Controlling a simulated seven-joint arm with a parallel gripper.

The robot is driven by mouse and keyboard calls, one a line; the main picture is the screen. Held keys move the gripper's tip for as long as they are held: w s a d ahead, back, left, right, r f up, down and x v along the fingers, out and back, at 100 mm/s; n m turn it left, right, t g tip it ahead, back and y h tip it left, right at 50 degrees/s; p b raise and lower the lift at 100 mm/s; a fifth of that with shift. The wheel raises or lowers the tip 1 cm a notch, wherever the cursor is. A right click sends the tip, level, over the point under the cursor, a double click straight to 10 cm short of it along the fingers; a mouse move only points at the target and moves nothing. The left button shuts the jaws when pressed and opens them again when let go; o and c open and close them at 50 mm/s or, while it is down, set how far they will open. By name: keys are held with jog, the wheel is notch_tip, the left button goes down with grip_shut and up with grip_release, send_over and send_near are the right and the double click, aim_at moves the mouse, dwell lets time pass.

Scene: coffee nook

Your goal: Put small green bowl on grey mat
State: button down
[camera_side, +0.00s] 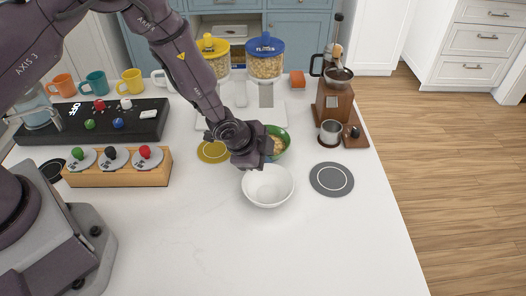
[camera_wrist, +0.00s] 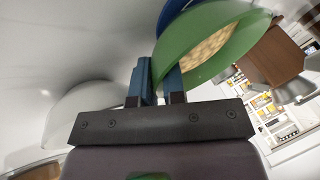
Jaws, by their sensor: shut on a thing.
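The small green bowl (camera_side: 284,133) holds cereal and sits in the middle of the counter, partly hidden behind my gripper (camera_side: 264,158). In the wrist view the two fingers (camera_wrist: 158,84) are closed on the wall of the green bowl (camera_wrist: 185,57). I cannot tell whether the bowl touches the counter. The grey mat (camera_side: 332,188), a dark disc with a pale ring, lies to the right and nearer the camera, with nothing on it.
A white bowl (camera_side: 268,193) stands just in front of my gripper, left of the grey mat. A yellow mat (camera_side: 211,153) lies to the left. A brown coffee grinder (camera_side: 334,100) and metal cup (camera_side: 330,133) stand behind the grey mat. Cereal dispensers (camera_side: 265,64) stand at the back.

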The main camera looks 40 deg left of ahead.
jog(key=c, duration=1.1)
grip_release()
jog(key=v, duration=1.3)
jog(key=shift+f, duration=0.1)
